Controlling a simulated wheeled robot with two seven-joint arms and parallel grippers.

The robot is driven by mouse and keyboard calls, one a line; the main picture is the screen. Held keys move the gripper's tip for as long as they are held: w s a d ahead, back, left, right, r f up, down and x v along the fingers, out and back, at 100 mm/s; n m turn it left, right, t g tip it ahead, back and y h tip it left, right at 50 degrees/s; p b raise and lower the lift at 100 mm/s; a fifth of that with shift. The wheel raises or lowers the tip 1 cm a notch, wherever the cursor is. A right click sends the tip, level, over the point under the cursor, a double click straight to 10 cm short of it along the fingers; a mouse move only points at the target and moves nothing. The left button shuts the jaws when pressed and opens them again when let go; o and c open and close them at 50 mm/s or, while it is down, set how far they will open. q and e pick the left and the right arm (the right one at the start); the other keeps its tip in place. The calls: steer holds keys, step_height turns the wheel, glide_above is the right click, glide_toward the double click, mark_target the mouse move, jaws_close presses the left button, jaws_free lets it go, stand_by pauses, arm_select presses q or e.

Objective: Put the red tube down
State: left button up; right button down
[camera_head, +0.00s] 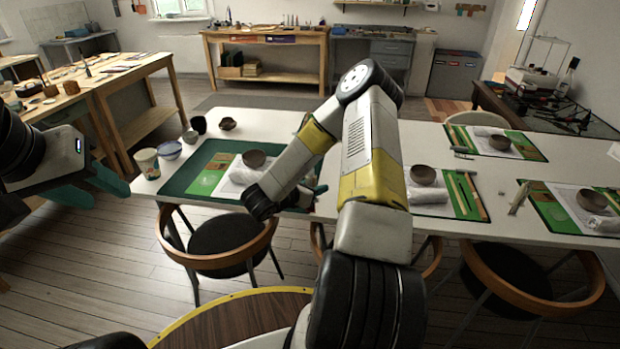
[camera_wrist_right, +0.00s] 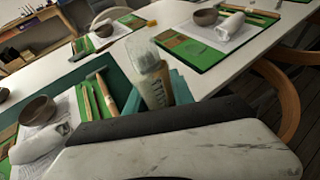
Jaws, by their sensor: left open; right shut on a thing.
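My right gripper (camera_head: 312,199) is over the near edge of the white table (camera_head: 160,190), at the right end of the dark green mat (camera_head: 180,184). It is mostly hidden behind my own right arm in the head view. A small bit of red, part of the tube (camera_head: 312,209), shows at its fingers. In the right wrist view the tube (camera_wrist_right: 150,73) looks pale and greyish with dark lettering, held upright between the teal fingers (camera_wrist_right: 178,88). I cannot tell whether its end touches the table. My left gripper (camera_head: 108,193) is open and empty, left of the table.
A brown bowl (camera_head: 254,159) and a white roll (camera_head: 243,175) are on the mat. Cups and small bowls, including a blue one (camera_head: 169,150), stand at the table's left end. More green mats with bowls and tools lie to the right. Chairs (camera_head: 222,262) stand along the near edge.

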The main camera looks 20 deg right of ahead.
steer(key=shift+w+d+f, duration=0.8)
steer(key=shift+w+d, duration=1.05)
steer(key=shift+d, duration=0.05)
steer(key=shift+w+d+f, duration=0.85)
steer(key=shift+w+d, duration=1)
steer(key=shift+d, duration=0.1)
steer(key=shift+w+d+f, duration=0.8)
steer(key=shift+w+d, duration=1.05)
steer(key=shift+d, duration=0.05)
steer(key=shift+s+f, duration=0.1)
steer(key=shift+f, duration=0.55)
steer(key=c, duration=1.1)
jaws_free()
steer(key=shift+r, duration=0.1)
